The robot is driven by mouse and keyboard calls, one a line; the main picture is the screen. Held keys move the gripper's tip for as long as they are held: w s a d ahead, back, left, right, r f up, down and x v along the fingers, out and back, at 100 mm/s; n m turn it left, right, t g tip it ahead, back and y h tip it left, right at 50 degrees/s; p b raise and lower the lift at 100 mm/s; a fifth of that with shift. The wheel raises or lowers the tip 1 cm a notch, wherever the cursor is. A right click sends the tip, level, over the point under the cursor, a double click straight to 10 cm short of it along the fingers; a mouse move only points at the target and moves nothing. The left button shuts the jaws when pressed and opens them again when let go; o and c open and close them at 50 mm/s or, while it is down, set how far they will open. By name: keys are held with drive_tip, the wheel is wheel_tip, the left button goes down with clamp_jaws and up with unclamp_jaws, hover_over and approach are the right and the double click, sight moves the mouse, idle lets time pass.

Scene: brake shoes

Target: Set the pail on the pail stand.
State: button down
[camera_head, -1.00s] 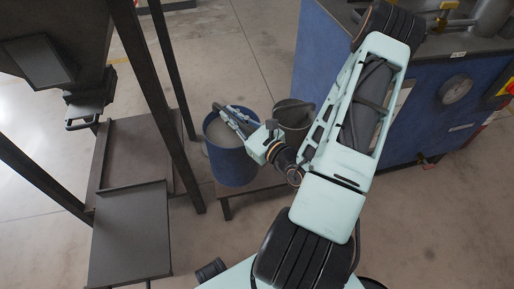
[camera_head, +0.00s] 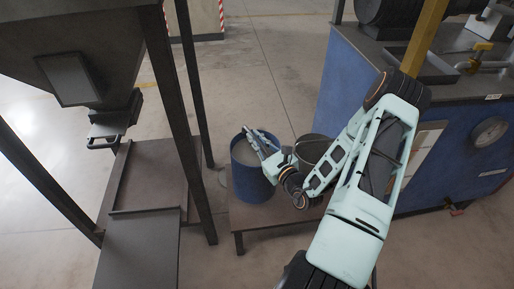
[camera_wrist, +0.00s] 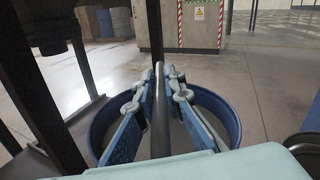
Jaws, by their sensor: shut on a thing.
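The blue pail (camera_head: 252,178) appears upright in the head view, at or just above the left end of a low brown stand (camera_head: 270,218). I cannot tell whether its base touches the top. My gripper (camera_head: 262,143) reaches over the pail's mouth from the right. In the wrist view the pail's blue rim (camera_wrist: 232,122) surrounds my gripper (camera_wrist: 159,110), whose two fingers are closed on a grey handle bar (camera_wrist: 159,140). My own arm hides part of the pail's right side and of the stand.
A dark grey bucket (camera_head: 312,148) stands just right of the pail, partly behind my arm. A blue machine bench (camera_head: 350,95) is at the right. At the left, a dark hopper frame (camera_head: 182,110) rises around a brown platform (camera_head: 150,165). Open floor (camera_head: 270,75) lies behind.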

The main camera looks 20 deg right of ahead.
drive_tip(key=w+d+f+b, duration=0.1)
drive_tip(key=w+f+b, duration=0.2)
drive_tip(key=f, duration=0.5)
drive_tip(key=shift+w+d, duration=0.3)
drive_tip(key=shift+w, duration=0.25)
drive_tip(key=c, duration=2.4)
unclamp_jaws()
drive_tip(key=shift+s+f, duration=0.15)
drive_tip(key=shift+f, duration=0.1)
drive_tip(key=o, duration=0.4)
